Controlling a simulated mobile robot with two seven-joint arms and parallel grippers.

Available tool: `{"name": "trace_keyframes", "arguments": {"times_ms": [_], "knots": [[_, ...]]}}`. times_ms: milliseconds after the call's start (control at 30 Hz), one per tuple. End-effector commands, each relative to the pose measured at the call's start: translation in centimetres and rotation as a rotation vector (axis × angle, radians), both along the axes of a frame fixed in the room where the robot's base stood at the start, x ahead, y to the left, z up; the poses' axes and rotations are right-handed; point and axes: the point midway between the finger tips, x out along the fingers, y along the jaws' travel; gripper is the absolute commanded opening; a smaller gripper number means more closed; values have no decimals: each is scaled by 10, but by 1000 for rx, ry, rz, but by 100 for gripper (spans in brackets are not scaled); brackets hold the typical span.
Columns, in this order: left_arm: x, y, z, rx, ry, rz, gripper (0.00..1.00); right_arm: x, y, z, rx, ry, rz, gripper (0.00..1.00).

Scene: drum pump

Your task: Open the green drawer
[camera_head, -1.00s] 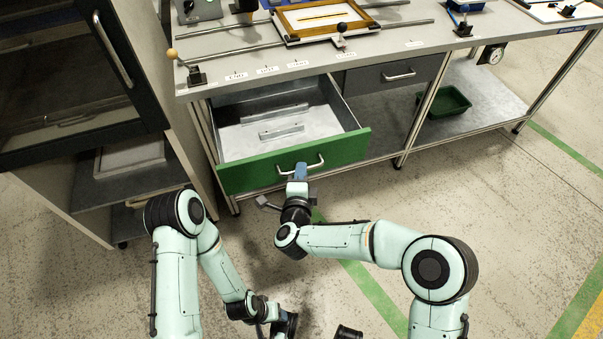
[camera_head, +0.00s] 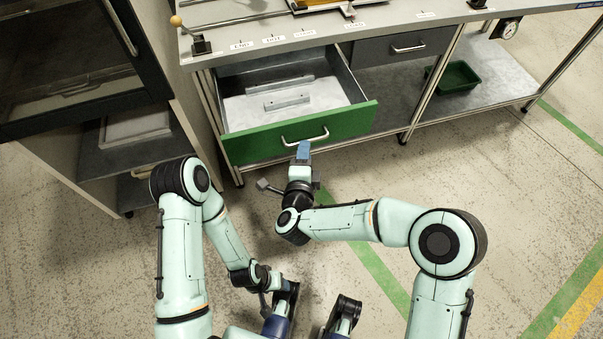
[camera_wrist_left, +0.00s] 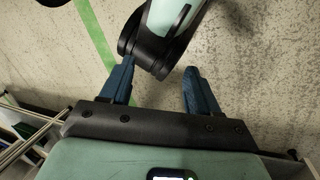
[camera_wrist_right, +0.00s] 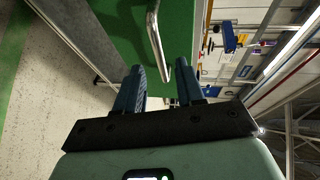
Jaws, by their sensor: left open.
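The green drawer (camera_head: 350,124) stands open under the bench, with its metal interior showing. Its silver bar handle (camera_head: 323,137) is on the green front. My right gripper (camera_head: 303,148) is just in front of and below the handle. In the right wrist view, its blue fingers (camera_wrist_right: 160,84) are apart with nothing clamped between them. The handle (camera_wrist_right: 153,38) lies just beyond the fingertips; contact cannot be told. My left gripper (camera_wrist_left: 158,84) is open and empty in the left wrist view, held low, away from the drawer.
A grey closed drawer (camera_head: 378,52) is to the right of the open one. A green bin (camera_head: 457,77) sits on the lower shelf. A dark-doored cabinet (camera_head: 75,55) stands at the left. The floor in front of the bench is clear.

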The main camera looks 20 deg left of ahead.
Motion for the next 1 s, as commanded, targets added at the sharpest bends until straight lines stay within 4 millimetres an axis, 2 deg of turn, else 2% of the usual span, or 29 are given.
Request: {"name": "trace_keyframes", "arguments": {"times_ms": [33,200,400,600,1000], "knots": [[-2,-1,2,-2,4,-2,61,-13,-2,4,-2,-1,5,38],[-6,-3,5,-8,16,-7,61,-50,-9,11,-1,-1,5,38],[-9,-4,7,-11,25,-11,61,-80,-15,17,0,-1,3,38],[-10,-5,8,-13,28,-12,61,-92,-18,18,-1,-1,1,38],[-10,-5,8,-12,27,-12,61,-92,-18,18,0,-1,1,38]]}}
